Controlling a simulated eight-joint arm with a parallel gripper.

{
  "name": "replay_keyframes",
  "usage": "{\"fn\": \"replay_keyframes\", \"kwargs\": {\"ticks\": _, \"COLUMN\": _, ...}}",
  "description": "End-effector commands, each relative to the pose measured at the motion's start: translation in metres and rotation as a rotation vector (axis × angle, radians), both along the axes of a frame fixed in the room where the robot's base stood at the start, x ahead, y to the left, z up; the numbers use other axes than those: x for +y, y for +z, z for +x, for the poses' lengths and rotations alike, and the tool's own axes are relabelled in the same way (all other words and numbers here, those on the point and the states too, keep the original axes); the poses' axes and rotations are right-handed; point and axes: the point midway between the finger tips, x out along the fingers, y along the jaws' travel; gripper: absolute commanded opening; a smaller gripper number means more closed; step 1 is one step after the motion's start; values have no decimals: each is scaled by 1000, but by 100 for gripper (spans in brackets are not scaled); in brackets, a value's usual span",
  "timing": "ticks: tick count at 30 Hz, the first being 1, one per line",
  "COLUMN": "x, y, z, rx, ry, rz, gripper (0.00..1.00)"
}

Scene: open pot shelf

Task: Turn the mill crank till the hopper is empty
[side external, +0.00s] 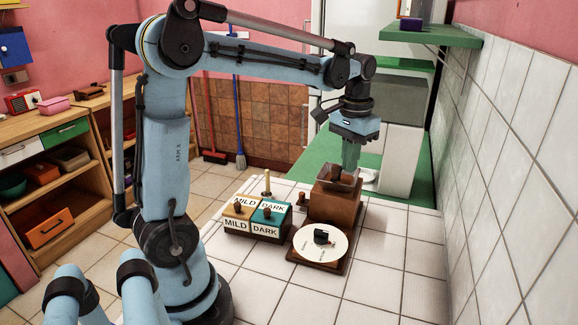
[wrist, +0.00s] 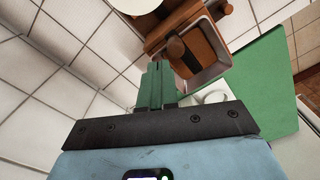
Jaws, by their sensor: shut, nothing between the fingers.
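The mill (side external: 334,203) is a brown wooden box at the back of the white tiled counter. Its hopper (side external: 340,181) has a pale rim and shows in the wrist view (wrist: 217,74); I cannot tell how much it holds. A dark brown knob (side external: 336,172), apparently the crank's handle, stands over the hopper and also shows in the wrist view (wrist: 176,49). My gripper (side external: 350,166) points down with green fingers together and empty, close above the mill at the knob's right. In the wrist view its fingertips (wrist: 158,66) lie beside the knob; contact is unclear.
A white dial (side external: 320,243) on a wooden base stands in front of the mill. A block with MILD and DARK labels (side external: 257,219) is left of it. A white ring-shaped dish (side external: 370,177) is behind the mill. A tiled wall (side external: 515,170) bounds the right.

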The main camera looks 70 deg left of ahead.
Motion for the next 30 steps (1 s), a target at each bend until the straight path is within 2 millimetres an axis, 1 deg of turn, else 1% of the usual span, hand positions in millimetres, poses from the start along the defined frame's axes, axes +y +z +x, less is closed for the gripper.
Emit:
{"fn": "replay_keyframes", "kwargs": {"ticks": 24, "x": 0, "y": -28, "z": 0, "rx": 0, "ry": 0, "rz": 0, "gripper": 0}}
{"fn": "replay_keyframes", "kwargs": {"ticks": 30, "x": 0, "y": -30, "z": 0, "rx": 0, "ry": 0, "rz": 0, "gripper": 0}}
